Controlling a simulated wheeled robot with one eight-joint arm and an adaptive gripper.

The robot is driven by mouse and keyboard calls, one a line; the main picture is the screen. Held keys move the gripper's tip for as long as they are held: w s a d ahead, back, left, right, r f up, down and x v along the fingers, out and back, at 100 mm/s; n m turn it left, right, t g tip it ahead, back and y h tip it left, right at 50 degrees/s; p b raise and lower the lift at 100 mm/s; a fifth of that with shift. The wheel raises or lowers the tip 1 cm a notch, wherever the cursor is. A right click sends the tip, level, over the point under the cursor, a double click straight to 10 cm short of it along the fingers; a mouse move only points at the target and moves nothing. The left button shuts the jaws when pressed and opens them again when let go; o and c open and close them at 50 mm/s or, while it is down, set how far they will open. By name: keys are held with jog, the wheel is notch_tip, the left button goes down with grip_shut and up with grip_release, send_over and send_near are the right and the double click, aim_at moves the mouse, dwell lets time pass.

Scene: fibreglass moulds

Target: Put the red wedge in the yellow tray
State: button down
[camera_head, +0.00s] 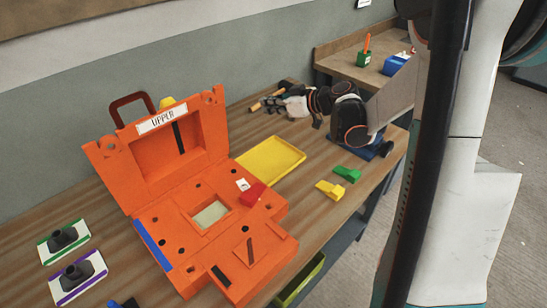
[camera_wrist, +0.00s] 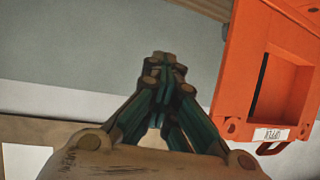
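The red wedge (camera_head: 254,194) rests on the lower half of the orange mould (camera_head: 180,240), at its back right edge near the yellow tray. The yellow tray (camera_head: 271,160) lies flat on the bench to the right of the open mould and looks empty. My gripper (camera_head: 272,103) is held beyond the tray, toward the wall and apart from the wedge. In the wrist view its fingertips (camera_wrist: 166,66) are drawn together with nothing visible between them. The wrist view shows neither wedge nor tray.
The upright mould half (camera_head: 165,140) labelled UPPER stands left of the tray. A yellow wedge (camera_head: 329,189) and a green wedge (camera_head: 347,174) lie near the bench's front edge. A wooden-handled tool (camera_head: 258,106) lies near my gripper. Two boards (camera_head: 77,275) with dark parts lie left.

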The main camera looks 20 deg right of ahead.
jog(key=d+r+n+g+y, duration=0.1)
jog(key=d+r+n+y, duration=0.1)
jog(key=d, duration=0.3)
jog(key=shift+w+d+r+g, duration=0.15)
jog(key=shift+w+d+g, duration=0.1)
jog(key=shift+d+g, duration=0.1)
